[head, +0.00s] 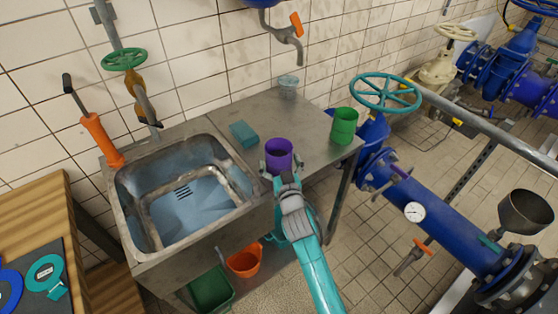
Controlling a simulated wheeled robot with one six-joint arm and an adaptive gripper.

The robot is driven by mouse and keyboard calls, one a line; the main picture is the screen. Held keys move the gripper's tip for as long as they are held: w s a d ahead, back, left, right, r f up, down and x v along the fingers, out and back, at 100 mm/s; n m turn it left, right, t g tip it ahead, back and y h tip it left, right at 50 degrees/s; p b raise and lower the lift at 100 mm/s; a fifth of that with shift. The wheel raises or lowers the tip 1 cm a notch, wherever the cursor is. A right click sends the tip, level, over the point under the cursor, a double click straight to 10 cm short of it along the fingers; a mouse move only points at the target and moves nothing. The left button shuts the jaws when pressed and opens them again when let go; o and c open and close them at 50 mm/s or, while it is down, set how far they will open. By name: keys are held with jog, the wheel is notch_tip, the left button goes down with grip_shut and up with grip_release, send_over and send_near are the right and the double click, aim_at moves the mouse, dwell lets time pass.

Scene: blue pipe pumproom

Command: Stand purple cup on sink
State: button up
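The purple cup (279,152) is upright at the front part of the sink's steel counter, just right of the basin. Whether its base touches the counter or hangs just above it is hidden. My gripper (281,166) reaches up from the front with one finger on each side of the cup. The fingers are close to its walls, but I cannot tell whether they press on it. The sink (230,139) has a deep basin at left and a flat drainboard at right.
On the drainboard are a blue sponge (243,134), a clear glass (288,86) and a green cup (344,125) near the right edge. An orange-handled tool (102,139) stands at the basin's left rim. Blue piping (430,207) lies right; a wooden table (38,215) is left.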

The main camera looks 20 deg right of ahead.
jog(key=s+a, duration=0.1)
jog(key=s, duration=0.9)
jog(key=shift+s+a+f, duration=0.2)
jog(key=shift+s+f, duration=0.15)
jog(key=s+f+n+g+y, duration=0.1)
jog(key=s+f, duration=0.2)
jog(key=s, duration=0.8)
jog(key=s+f+g, duration=0.1)
jog(key=s+f, duration=0.3)
jog(key=s, duration=0.8)
jog(key=s+r, duration=0.3)
jog(key=s, duration=0.7)
jog(key=s+d+r+g, duration=0.1)
jog(key=s+r, duration=0.3)
jog(key=s, duration=0.6)
jog(key=shift+s+d, duration=0.25)
jog(key=shift+a+r, duration=0.1)
